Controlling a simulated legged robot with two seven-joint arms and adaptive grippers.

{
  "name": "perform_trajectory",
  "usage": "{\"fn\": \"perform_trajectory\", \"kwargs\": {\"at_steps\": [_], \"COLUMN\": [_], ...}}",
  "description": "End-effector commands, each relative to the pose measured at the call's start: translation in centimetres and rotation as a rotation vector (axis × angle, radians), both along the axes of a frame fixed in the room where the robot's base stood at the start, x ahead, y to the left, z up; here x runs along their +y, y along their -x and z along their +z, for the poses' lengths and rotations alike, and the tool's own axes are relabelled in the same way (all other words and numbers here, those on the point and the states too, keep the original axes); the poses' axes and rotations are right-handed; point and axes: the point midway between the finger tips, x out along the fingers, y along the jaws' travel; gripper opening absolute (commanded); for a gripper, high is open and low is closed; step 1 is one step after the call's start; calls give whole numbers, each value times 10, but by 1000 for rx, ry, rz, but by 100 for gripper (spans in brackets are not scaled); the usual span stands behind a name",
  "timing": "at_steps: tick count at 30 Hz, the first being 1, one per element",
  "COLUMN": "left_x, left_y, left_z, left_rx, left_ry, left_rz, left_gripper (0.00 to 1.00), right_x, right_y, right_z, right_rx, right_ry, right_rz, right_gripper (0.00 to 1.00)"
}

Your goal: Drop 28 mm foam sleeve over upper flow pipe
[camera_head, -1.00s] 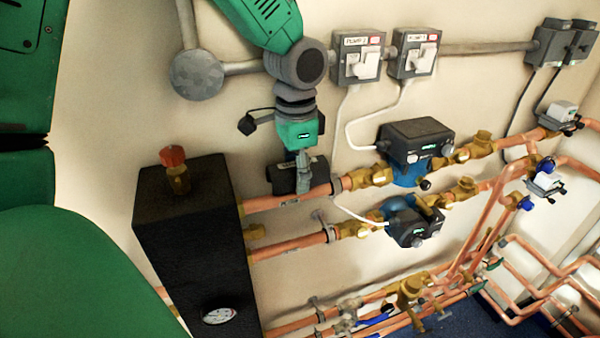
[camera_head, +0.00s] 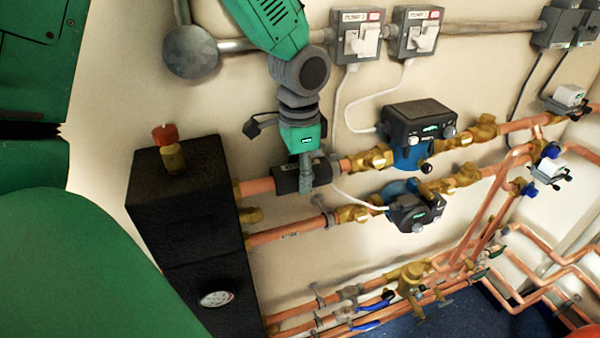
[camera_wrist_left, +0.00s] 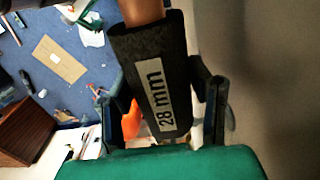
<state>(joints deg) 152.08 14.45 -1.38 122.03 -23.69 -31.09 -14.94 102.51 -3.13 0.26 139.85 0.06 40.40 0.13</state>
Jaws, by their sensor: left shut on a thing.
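The black foam sleeve (camera_head: 288,180) is in line with the upper flow pipe (camera_head: 256,187) in the head view, and the copper pipe shows at both of its ends. In the left wrist view the sleeve (camera_wrist_left: 135,55) has a white "28 mm" label, and copper pipe (camera_wrist_left: 141,10) comes out of its far end. I cannot tell whether the sleeve's slit is fully closed round the pipe. My left gripper (camera_head: 308,178) is shut on the sleeve, with a finger on each side of it in the wrist view (camera_wrist_left: 165,105). My right gripper is not in view.
A black box (camera_head: 180,215) with a red-capped valve stands left of the sleeve. A brass valve (camera_head: 370,160) and pump (camera_head: 416,130) are to its right. The lower pipe (camera_head: 285,232) runs below. A white cable (camera_head: 358,200) passes close by.

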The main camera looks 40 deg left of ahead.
Motion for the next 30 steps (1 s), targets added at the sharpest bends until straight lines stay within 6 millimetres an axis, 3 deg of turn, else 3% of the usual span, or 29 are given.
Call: {"fn": "perform_trajectory", "kwargs": {"at_steps": [29, 30], "left_x": [0, 0], "left_y": [1, 1], "left_z": [-4, -4], "left_rx": [0, 0], "left_ry": [1, 1], "left_rz": [0, 0], "left_gripper": [24, 56], "right_x": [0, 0], "right_y": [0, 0], "right_z": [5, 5], "right_rx": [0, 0], "right_ry": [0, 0], "right_rz": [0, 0], "right_gripper": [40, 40]}}
